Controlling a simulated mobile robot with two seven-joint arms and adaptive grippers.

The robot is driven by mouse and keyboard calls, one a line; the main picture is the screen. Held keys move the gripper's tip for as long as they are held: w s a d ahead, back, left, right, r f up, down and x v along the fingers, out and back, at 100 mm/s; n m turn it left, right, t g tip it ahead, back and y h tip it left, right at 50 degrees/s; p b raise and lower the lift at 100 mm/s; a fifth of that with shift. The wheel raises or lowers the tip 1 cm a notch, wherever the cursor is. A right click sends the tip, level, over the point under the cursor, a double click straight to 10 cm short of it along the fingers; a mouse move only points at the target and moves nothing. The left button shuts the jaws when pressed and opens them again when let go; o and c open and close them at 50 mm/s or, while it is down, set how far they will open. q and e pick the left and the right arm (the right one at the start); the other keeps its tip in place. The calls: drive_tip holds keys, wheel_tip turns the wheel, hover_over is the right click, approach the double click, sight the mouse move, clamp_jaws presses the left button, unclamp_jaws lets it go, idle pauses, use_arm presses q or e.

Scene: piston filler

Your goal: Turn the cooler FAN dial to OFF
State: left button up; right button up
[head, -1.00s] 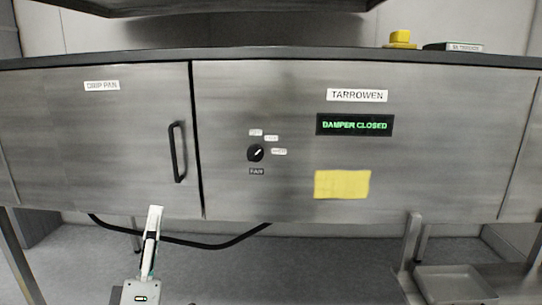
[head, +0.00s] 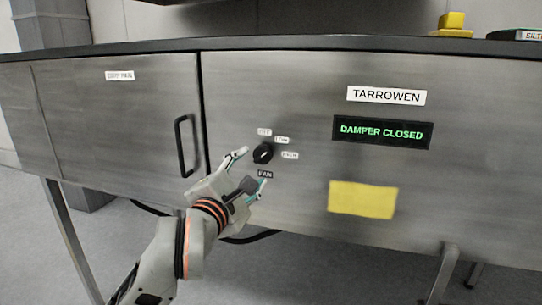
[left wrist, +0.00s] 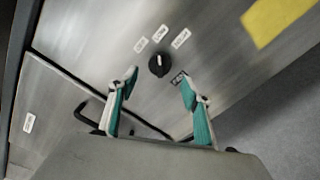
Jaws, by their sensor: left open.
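The black round FAN dial (head: 263,153) is on the grey steel front panel, with a FAN label (head: 265,174) below it. Small labels sit around it: OFF (head: 264,131) above, a middle one (head: 282,140) and a third (head: 289,155) at right. Its white pointer mark seems to aim up-right, roughly at the middle label. My left gripper (head: 255,164) is open and empty, just in front of the dial. In the left wrist view the dial (left wrist: 159,65) shows between and slightly beyond the two fingertips (left wrist: 158,75); contact cannot be told. My right gripper is out of view.
A black door handle (head: 183,146) stands out left of the dial, close to my left gripper. A DAMPER CLOSED display (head: 382,132) and a yellow note (head: 362,199) are at right. A yellow object (head: 453,24) sits on the top edge. The panel around the dial is flat.

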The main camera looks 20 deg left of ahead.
sight(261, 157)
use_arm(q)
drive_tip(key=shift+w+d, duration=0.1)
drive_tip(key=shift+w, duration=3.75)
drive_tip(key=c, duration=1.1)
